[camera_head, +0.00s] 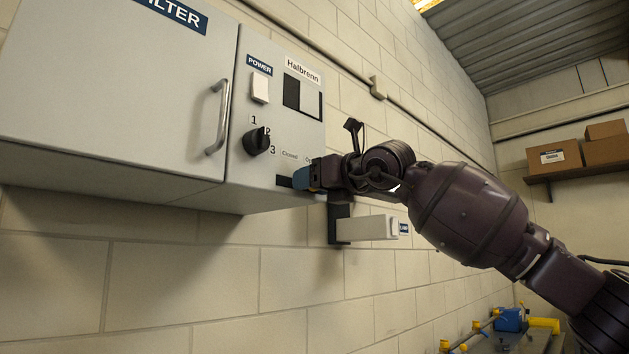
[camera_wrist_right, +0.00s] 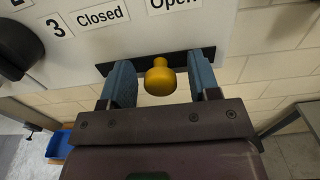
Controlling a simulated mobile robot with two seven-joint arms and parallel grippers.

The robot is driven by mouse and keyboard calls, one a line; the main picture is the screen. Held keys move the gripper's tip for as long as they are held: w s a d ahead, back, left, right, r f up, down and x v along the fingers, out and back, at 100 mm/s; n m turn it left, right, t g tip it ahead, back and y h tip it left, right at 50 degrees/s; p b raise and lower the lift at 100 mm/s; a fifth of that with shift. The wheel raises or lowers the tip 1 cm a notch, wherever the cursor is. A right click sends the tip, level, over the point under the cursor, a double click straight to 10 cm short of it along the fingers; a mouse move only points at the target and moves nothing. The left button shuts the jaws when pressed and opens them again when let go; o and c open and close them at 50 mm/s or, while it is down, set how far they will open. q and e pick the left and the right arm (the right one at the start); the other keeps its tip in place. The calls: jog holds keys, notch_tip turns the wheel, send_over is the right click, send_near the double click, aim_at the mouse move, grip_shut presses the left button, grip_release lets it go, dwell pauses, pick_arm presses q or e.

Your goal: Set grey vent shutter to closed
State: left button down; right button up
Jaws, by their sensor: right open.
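A yellow knob (camera_wrist_right: 160,78) stands out from a black slot (camera_wrist_right: 204,55) in the grey panel in the right wrist view. A "Closed" label (camera_wrist_right: 100,15) is above the slot to the left and an "Open" label (camera_wrist_right: 172,3) is above the knob. My right gripper (camera_wrist_right: 163,82) is open, with one blue finger on each side of the knob and visible gaps. In the head view my right gripper (camera_head: 303,176) is at the panel's lower edge and hides the knob. A dark vent window (camera_head: 291,92) with a grey plate (camera_head: 308,97) shows higher up. My left gripper is not seen.
A black rotary dial (camera_head: 257,141) and a white power switch (camera_head: 260,88) are on the panel. A cabinet door with a metal handle (camera_head: 219,117) is to the left. A white lamp box (camera_head: 367,228) juts from the wall just below my right gripper.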

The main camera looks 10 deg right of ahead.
aim_at(286, 180)
grip_shut()
jog(key=shift+s+a+f+b, duration=0.1)
jog(key=shift+s+a+b, duration=0.45)
jog(key=shift+a, duration=0.4)
jog(key=shift+s+a+b, duration=0.3)
jog(key=shift+s+a, duration=0.35)
jog(key=shift+a, duration=0.3)
jog(key=shift+d, duration=0.1)
jog(key=shift+c, duration=2.2)
grip_release()
jog(key=o, duration=0.4)
jog(key=shift+s, duration=0.1)
jog(key=shift+o, duration=0.2)
